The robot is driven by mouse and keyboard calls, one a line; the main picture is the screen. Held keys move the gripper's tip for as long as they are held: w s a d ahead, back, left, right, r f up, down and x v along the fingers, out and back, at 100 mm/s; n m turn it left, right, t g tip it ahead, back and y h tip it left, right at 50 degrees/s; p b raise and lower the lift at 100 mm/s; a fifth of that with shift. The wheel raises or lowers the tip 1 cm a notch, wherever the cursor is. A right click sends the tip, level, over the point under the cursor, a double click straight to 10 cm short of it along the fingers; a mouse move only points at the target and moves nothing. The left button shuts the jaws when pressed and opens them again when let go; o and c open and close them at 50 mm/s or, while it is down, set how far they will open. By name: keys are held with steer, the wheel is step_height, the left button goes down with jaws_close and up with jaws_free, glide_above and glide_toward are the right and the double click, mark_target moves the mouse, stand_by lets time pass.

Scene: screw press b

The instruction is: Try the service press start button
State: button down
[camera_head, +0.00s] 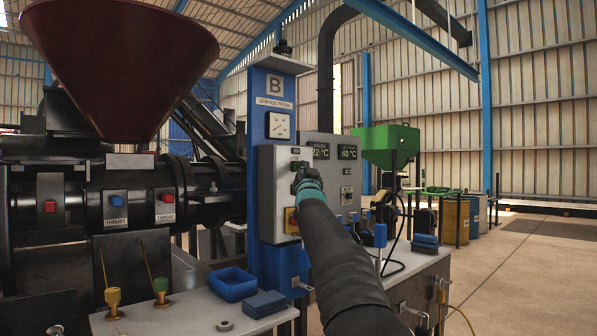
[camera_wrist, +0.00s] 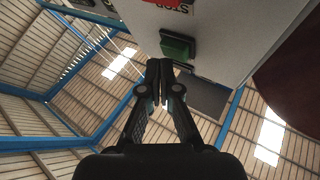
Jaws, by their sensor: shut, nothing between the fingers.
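The service press is the blue column with a "B / SERVICE PRESS" sign (camera_head: 274,90). A grey control box (camera_head: 268,188) is mounted on its front. In the wrist view a green rectangular button (camera_wrist: 177,45) stands out from the grey panel, beside a red and white "STOP" label (camera_wrist: 181,4). My gripper (camera_wrist: 159,72) is shut and empty, its fingertips close beside the green button's lower edge; I cannot tell if they touch. In the head view my gripper (camera_head: 299,172) is at the face of the control box, and my arm hides part of it.
Displays read 22 °C (camera_head: 320,151) and 60 °C (camera_head: 348,153). A yellow-backed switch (camera_head: 291,220) sits lower on the box. A maroon hopper (camera_head: 118,65) stands left. A blue tray (camera_head: 232,284) and a blue block (camera_head: 264,303) lie on the bench. The floor at right is open.

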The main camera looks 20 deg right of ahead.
steer(key=shift+s+d, duration=0.1)
steer(key=shift+s, duration=0.25)
steer(key=shift+s+b, duration=0.1)
steer(key=shift+b, duration=0.2)
steer(key=shift+s+d+b, duration=0.3)
steer(key=shift+s+b, duration=0.4)
steer(key=shift+s, duration=0.05)
steer(key=shift+s+d+b, duration=0.25)
steer(key=shift+s+b, duration=0.4)
steer(key=shift+s, duration=0.15)
steer(key=shift+s+d+b, duration=0.3)
steer(key=shift+s+b, duration=0.4)
steer(key=shift+s, duration=0.05)
